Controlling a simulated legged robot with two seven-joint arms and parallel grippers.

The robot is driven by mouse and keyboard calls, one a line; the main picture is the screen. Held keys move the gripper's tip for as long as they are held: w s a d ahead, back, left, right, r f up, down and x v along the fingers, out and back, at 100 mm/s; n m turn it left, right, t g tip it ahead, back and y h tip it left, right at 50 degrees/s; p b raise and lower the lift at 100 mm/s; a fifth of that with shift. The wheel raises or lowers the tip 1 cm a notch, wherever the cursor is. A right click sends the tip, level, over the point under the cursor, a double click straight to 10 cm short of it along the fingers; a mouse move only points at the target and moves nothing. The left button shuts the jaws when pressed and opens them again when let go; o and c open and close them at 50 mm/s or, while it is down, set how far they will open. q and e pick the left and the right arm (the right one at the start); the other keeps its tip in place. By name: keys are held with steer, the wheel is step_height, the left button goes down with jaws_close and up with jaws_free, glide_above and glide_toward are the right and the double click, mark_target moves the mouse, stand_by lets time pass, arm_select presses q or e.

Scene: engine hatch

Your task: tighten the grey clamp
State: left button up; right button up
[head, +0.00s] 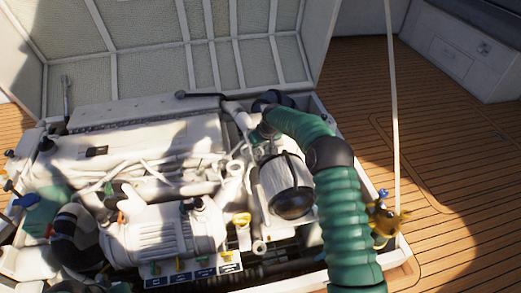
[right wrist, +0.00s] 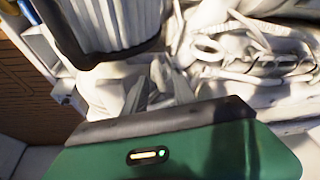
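My right arm, in a green ribbed sleeve, reaches up over the engine in the head view and bends left. Its gripper (head: 259,135) is small there, low over the pale pipes behind the cylindrical filter. In the right wrist view my right gripper (right wrist: 157,82) points into the engine with its two fingers apart. A pale grey piece (right wrist: 160,74) shows between and just beyond the fingertips; it may be the grey clamp, but I cannot tell its shape or whether the fingers touch it. I cannot pick out the clamp in the head view. My left gripper is not in view.
The white cylindrical filter (head: 284,182) with a dark cap stands close to my right arm. Pale pipes and hoses (head: 150,165) crowd the engine. The raised hatch lid (head: 190,45) stands behind. A brass valve (head: 384,220) and a pale upright pole (head: 394,110) are at right.

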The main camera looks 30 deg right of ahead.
jaws_close()
stand_by(0.3)
steer(key=shift+a+r+m+h+p, duration=0.15)
steer(key=shift+r+m+h+p, duration=0.15)
steer(key=shift+m+p, duration=0.55)
steer(key=shift+f+m+p, duration=0.1)
steer(key=shift+m+p, duration=0.15)
steer(key=shift+p, duration=0.25)
steer(key=shift+f+m+h, duration=0.2)
steer(key=shift+m+h, duration=0.1)
steer(key=shift+m, duration=0.1)
jaws_free()
